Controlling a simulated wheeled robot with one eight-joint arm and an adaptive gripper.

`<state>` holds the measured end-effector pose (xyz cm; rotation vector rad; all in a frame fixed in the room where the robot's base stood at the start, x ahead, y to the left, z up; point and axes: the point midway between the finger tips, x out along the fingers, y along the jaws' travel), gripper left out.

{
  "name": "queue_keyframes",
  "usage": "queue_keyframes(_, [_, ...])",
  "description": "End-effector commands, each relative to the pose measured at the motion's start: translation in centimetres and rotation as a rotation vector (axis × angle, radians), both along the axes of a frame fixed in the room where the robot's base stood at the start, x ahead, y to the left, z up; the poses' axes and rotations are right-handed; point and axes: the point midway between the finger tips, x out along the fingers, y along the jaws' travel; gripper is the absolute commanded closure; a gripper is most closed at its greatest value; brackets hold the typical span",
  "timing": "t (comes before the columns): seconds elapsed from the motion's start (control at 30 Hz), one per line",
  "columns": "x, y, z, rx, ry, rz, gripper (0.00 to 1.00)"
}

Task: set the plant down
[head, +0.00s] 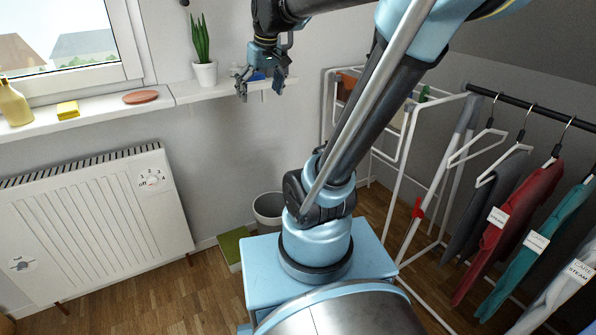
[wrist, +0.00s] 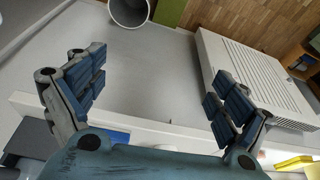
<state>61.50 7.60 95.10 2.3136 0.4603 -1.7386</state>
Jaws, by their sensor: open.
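The plant (head: 201,40) has upright green leaves in a white pot (head: 205,74). It stands upright on the white window ledge (head: 217,91), left of my gripper. My gripper (head: 260,90) is open and empty, fingers pointing down, at the right part of the ledge and apart from the pot. In the wrist view my two blue-padded fingers (wrist: 160,78) are spread wide with nothing between them. I cannot make out the plant in the wrist view.
A brown disc (head: 141,97), yellow sponge (head: 68,110) and yellow bottle (head: 14,103) are further left. Below are a radiator (head: 95,220) and a bin (head: 268,208). A drying rack (head: 396,150) stands right.

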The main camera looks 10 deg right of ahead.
Motion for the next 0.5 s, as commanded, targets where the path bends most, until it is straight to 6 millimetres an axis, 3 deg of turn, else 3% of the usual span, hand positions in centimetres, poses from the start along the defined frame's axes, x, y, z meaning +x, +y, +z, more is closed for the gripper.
queue_keyframes(0.03, [-1.8, -1.0, -1.5, -0.003, 0.007, -0.03, 0.07])
queue_keyframes(0.3, [-10.4, -4.9, -9.5, -0.023, 0.046, -0.191, 0.07])
queue_keyframes(0.5, [-15.5, -6.7, -15.3, -0.035, 0.07, -0.295, 0.07])
